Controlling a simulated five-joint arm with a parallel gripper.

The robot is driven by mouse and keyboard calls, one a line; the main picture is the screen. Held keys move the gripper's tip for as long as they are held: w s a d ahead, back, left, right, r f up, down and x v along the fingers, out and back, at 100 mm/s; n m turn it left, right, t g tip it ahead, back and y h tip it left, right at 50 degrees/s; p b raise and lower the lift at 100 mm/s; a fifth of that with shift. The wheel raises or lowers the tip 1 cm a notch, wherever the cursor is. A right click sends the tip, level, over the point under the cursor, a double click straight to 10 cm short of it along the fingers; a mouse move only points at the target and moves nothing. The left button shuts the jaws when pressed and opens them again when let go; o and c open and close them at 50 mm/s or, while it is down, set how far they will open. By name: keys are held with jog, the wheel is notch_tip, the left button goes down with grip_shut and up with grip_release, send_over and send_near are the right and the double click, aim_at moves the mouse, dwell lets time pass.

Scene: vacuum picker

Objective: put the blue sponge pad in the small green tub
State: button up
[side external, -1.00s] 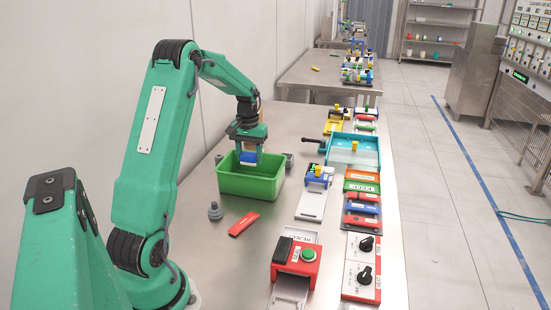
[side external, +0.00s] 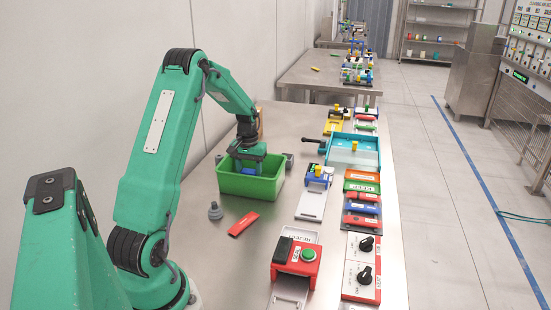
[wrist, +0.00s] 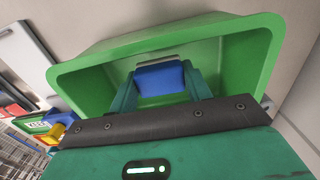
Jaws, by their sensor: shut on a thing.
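The small green tub (side external: 248,187) stands on the metal table, and its rim fills much of the wrist view (wrist: 105,60). My gripper (side external: 248,165) is down inside the tub's opening, pointing downward. In the wrist view, my gripper (wrist: 160,85) is shut on the blue sponge pad (wrist: 160,78), which sits between its two green fingers. The pad is within the tub's walls. I cannot tell whether it touches the tub's floor.
A red flat piece (side external: 243,224) and a grey knobbed part (side external: 215,211) lie in front of the tub. A blue-and-white device (side external: 317,178) and a light-blue tray (side external: 354,153) stand to the right. A red box with a green button (side external: 296,262) is nearer the front.

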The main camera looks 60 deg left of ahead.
aim_at(249, 171)
jog(key=shift+f, duration=1.85)
jog(key=shift+f, duration=0.1)
jog(key=o, duration=0.9)
jog(key=shift+o, duration=0.2)
notch_tip(249, 171, up, 12)
jog(key=shift+r, duration=0.1)
